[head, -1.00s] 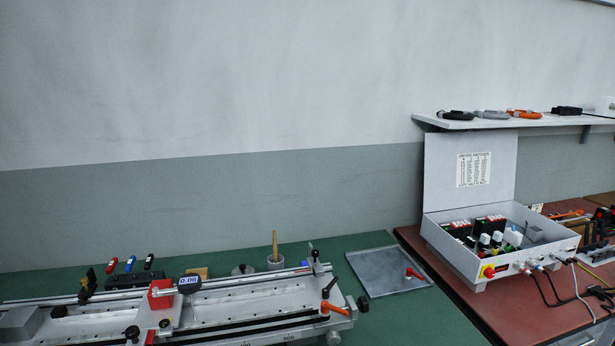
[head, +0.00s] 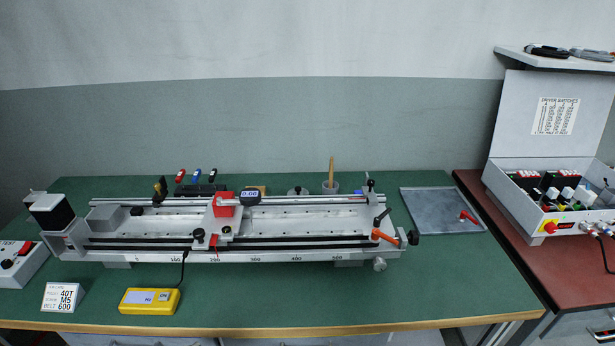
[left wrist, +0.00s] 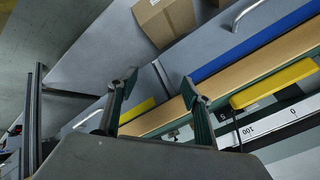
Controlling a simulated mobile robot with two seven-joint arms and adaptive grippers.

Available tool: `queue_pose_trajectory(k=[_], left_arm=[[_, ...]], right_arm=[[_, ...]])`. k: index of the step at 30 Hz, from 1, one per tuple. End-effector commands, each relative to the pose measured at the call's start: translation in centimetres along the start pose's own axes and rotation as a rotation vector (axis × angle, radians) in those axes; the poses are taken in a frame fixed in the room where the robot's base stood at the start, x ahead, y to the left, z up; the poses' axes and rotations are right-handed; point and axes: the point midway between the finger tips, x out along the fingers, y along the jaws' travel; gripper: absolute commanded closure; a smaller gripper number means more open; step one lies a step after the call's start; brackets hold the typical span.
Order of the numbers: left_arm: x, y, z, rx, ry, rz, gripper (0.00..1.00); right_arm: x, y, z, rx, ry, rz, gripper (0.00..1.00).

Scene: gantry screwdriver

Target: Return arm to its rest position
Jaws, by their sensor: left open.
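In the head view neither of my arms nor grippers shows. In the left wrist view my left gripper (left wrist: 155,95) has its two fingers spread apart with nothing between them. It appears apart from the bench, whose wooden front edge (left wrist: 250,85) crosses that view at a slant. A yellow box (left wrist: 275,84) and part of the gantry's white scale (left wrist: 268,124) show at the right of that view. In the head view the gantry rail (head: 280,238) lies on the green bench (head: 330,312), with its red carriage part (head: 225,206) near the middle. My right gripper is not seen.
The yellow meter (head: 150,300) and a white label card (head: 62,297) stand at the bench front. A grey tray (head: 440,212) lies right of the gantry. An open control box (head: 550,225) stands on the red bench. A cardboard box (left wrist: 165,20) shows in the left wrist view.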

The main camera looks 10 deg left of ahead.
Motion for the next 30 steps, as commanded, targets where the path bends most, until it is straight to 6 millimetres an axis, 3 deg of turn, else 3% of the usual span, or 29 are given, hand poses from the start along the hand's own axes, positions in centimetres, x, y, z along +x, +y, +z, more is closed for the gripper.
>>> queue_pose_trajectory(k=[6,12,18,30], left_arm=[[2.6,6.0,-1.2,-0.141,0.161,0.106,0.5],[3.5,10.2,-1.8,-0.291,0.296,0.181,0.5],[3.6,11.6,-2.0,-0.361,0.353,0.206,0.5],[3.6,11.6,-2.1,-0.366,0.358,0.207,0.5]], right_arm=[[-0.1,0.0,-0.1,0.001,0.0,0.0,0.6],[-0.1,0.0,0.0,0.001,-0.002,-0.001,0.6],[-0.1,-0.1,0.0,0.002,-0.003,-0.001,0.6],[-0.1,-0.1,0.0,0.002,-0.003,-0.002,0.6]])
